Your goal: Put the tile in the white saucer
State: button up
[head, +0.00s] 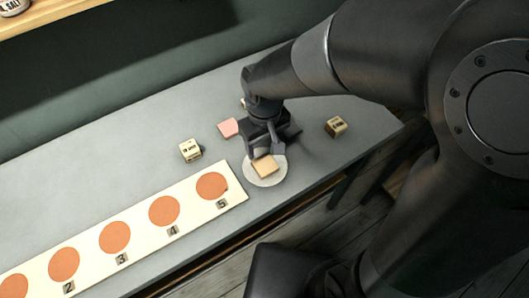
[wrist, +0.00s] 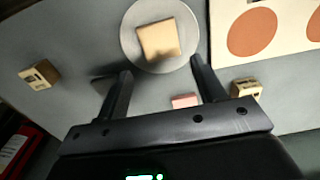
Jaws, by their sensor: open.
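A tan square tile (head: 265,165) lies within the rim of the round white saucer (head: 268,181). In the wrist view the tile (wrist: 159,40) sits near the middle of the saucer (wrist: 130,42), which looks pale grey there. My gripper (head: 264,148) is open beside the tile, at its far side in the head view. In the wrist view the fingertips of my gripper (wrist: 160,68) stand apart near the saucer's lower rim, with nothing between them. The gripper partly hides the far side of the saucer in the head view.
A pink block (head: 228,128) lies left of my gripper. Small marked cubes stand at left (head: 190,150) and right (head: 336,126). A cream board (head: 140,217) with orange discs and numbers runs left of the saucer.

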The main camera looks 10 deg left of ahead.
jog(key=d+r+m+t, duration=0.2)
jog(key=d+r+m, duration=0.2)
jog(key=d+r, duration=0.85)
jog(key=s+d+r+m+t, duration=0.1)
jog(key=s+d+r+m, duration=0.1)
jog(key=d, duration=0.4)
jog(key=s+d+r+m+t, duration=0.2)
jog(key=s+d+m, duration=0.1)
jog(key=d, duration=0.3)
jog(key=shift+r+t, duration=0.25)
jog(key=shift+t, duration=0.05)
